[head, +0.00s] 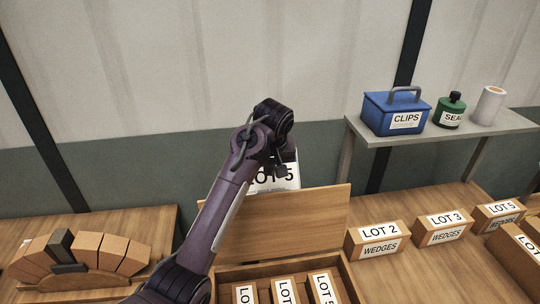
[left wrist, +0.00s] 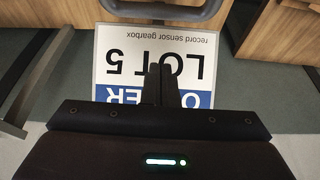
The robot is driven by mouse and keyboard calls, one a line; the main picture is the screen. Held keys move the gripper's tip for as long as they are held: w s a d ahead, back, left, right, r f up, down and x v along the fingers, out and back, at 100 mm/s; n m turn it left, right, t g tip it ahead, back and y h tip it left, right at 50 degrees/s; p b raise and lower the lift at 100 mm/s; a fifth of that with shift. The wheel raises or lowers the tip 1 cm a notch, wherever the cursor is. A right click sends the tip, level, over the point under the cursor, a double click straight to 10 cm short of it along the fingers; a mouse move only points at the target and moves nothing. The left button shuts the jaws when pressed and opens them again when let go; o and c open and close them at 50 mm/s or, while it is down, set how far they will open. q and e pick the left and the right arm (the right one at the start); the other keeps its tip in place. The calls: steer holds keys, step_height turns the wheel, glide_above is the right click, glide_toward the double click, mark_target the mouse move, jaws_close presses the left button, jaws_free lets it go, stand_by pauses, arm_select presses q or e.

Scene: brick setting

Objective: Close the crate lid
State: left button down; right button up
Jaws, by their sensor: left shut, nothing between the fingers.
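The wooden crate (head: 355,289) stands at the bottom of the head view with several labelled blocks inside. Its lid (head: 300,222) is open, standing raised along the crate's far side. My left arm crosses in front of the lid's left part and hides it there. My left gripper (head: 281,172) is above the lid's top edge, near a white LOT 5 sign (head: 288,183). In the left wrist view my left gripper's fingers (left wrist: 162,73) are together and empty, in front of the upside-down sign (left wrist: 120,67). Whether they touch the lid cannot be told. My right gripper is out of view.
Several wedge boxes (head: 377,251) stand on the table right of the crate. An arch of blocks (head: 85,251) lies at left. A shelf (head: 432,138) at back right holds a blue CLIPS box (head: 396,114), a green bottle (head: 451,112) and a white roll (head: 488,105).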

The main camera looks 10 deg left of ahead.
arm_select(q)
steer(key=shift+p+x, duration=0.35)
steer(key=shift+x, duration=0.5)
steer(key=s+p, duration=0.1)
steer(key=s+d, duration=0.1)
steer(key=s+p, duration=0.1)
steer(key=shift+s+d+f+p, duration=0.2)
steer(key=shift+s+f+p, duration=0.1)
steer(key=shift+s+f, duration=0.1)
steer(key=shift+w, duration=0.1)
